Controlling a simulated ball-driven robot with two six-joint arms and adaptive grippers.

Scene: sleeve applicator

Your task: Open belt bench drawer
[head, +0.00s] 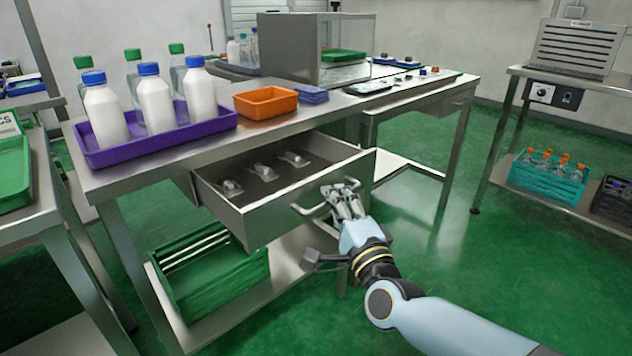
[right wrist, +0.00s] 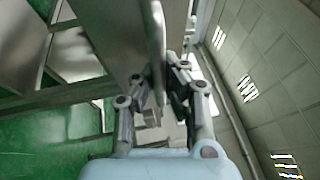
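The belt bench drawer (head: 262,219) is pulled well out from under the steel bench top, so its inside shows. Several small clear bags with pale parts lie on its dark floor. A bar handle (head: 309,211) is on its front face. My right gripper (head: 343,194) is at the right part of this handle. In the right wrist view the handle bar (right wrist: 157,45) runs between the fingers of my right gripper (right wrist: 160,82), which are closed in on it from both sides. My left gripper is not in view.
On the bench (head: 205,158) stand a purple tray (head: 160,142) with several bottles, an orange bin (head: 266,103) and a clear-sided enclosure (head: 345,50). A green crate (head: 215,285) sits on the shelf below the drawer. The green floor to the right is open.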

